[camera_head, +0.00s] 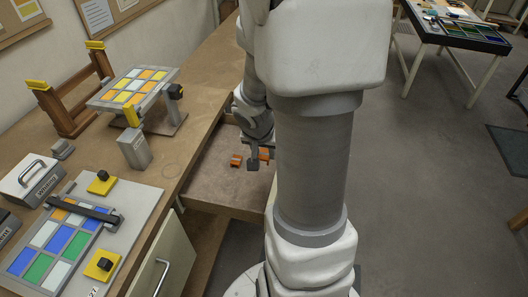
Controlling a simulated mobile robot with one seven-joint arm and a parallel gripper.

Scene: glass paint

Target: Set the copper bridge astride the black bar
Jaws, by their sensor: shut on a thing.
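The copper bridge (236,160) shows as two orange-copper pieces, one on each side of my gripper's dark finger; its middle is hidden. My gripper (253,164) is shut on it, over the open drawer. I cannot tell whether the bridge touches the drawer floor. The black bar (82,209) lies across the coloured glass panel on the pale board at the lower left, well to the left of my gripper.
Two yellow blocks with black knobs (102,183) (104,264) sit on the pale board (140,205). A raised glass panel (133,88), a grey block (134,149) and a brown rack (75,110) stand behind. The drawer (205,180) is open, with a door (163,265) in front.

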